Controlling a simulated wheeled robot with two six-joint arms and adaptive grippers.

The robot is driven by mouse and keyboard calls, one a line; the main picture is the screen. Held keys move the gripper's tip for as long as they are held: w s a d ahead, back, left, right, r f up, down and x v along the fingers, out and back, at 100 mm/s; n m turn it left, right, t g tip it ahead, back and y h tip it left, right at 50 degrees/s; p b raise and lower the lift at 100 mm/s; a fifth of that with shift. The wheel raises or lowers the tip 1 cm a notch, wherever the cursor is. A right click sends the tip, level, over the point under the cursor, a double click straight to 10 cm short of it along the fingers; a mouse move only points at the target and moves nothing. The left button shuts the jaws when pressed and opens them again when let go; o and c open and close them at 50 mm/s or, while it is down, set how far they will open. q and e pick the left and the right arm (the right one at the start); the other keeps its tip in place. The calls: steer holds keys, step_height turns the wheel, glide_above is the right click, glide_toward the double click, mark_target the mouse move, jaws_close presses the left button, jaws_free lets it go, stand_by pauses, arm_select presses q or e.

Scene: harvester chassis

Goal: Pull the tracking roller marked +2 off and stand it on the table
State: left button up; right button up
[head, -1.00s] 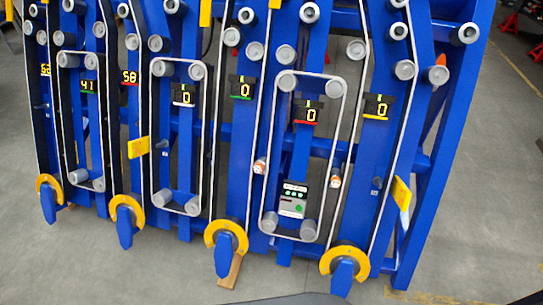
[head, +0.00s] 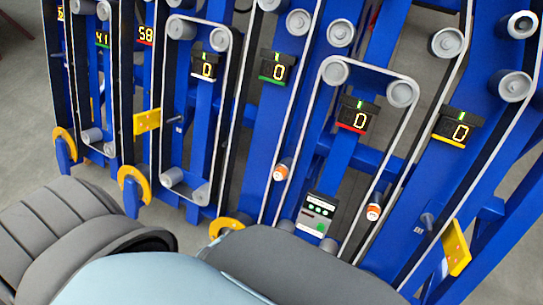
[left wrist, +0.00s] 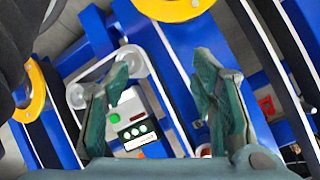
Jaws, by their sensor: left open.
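Two small orange-and-white tracking rollers sit on the blue chassis beside the belts in the head view: one left of the control box (head: 281,172), one to its right (head: 373,211). Their markings are too small to read, so I cannot tell which is +2. My left gripper (left wrist: 162,68) is open and empty in the left wrist view, with the control box (left wrist: 130,118) visible behind and between its fingers. A small orange-and-white piece (left wrist: 205,150) shows low beside the right finger, partly hidden. My right gripper and the table are not in view.
Grey pulleys (head: 335,72) and belts cover the blue chassis. Yellow plates (head: 456,247) and yellow-rimmed wheels (head: 133,184) stick out. Digital displays (head: 357,116) sit on the uprights. My arm hides the lower part of the head view.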

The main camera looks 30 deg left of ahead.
arm_select(q)
steer(key=w+d+r+m+t+b, duration=0.1)
steer(key=w+r+m+t+b, duration=0.15)
steer(key=w, duration=0.35)
steer(key=w+r+m+t+b, duration=0.1)
steer(key=w+m+t+b, duration=0.15)
steer(key=w, duration=0.45)
steer(key=m+t+b, duration=0.2)
steer(key=m+b, duration=0.1)
steer(key=b, duration=0.1)
glide_toward(278, 178)
steer(key=b+x, duration=0.7)
steer(key=x, duration=0.1)
steer(key=shift+a+f, duration=0.1)
steer(key=b+x, duration=0.2)
steer(key=shift+w+b, duration=0.3)
steer(key=shift+w+f+b, duration=0.15)
steer(key=shift+w+b, duration=0.15)
steer(key=shift+w, duration=0.25)
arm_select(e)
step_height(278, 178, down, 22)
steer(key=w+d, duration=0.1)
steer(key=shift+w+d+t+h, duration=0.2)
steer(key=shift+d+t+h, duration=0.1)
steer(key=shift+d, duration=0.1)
